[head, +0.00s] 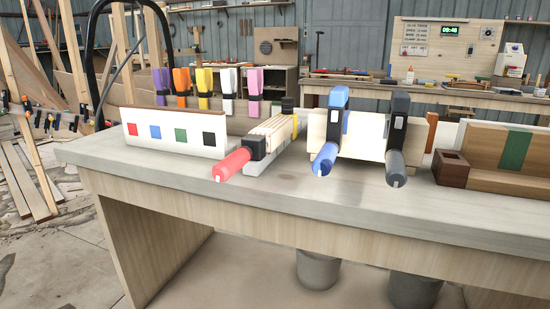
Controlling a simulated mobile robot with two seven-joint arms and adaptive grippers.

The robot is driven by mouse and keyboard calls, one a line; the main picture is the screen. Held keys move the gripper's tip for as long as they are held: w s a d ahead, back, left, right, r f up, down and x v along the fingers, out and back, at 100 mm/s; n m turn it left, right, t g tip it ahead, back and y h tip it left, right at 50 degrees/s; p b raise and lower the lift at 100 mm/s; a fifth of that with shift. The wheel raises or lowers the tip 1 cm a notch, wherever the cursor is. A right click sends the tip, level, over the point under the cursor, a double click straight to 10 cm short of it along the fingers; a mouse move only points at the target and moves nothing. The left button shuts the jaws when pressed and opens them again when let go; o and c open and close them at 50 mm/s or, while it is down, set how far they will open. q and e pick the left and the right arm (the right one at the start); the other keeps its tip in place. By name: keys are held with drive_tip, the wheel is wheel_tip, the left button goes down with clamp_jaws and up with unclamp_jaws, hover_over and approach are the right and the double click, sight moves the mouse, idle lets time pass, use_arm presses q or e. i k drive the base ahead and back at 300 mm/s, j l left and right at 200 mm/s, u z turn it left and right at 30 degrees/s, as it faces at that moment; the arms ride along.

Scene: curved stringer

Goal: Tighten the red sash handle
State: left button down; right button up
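The red sash handle (232,165) sticks out toward the front of the workbench (160,168), at the near end of a sash clamp (256,147). The clamp lies around a stack of pale wood strips (272,128). Its far end has a black and yellow part (289,106). From this view I cannot tell how tightly the clamp grips the strips. Neither of my grippers shows in the head view.
A blue-handled clamp (325,158) and a grey-handled clamp (394,167) stand right of the red handle, on a pale board. Left is a panel with coloured squares (172,134); behind it, several coloured clamps (203,85). A wooden block assembly (500,152) sits right. The bench's front strip is clear.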

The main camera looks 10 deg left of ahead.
sight(225, 170)
drive_tip(key=k+l+z, duration=0.25)
drive_tip(key=k+l, duration=0.5)
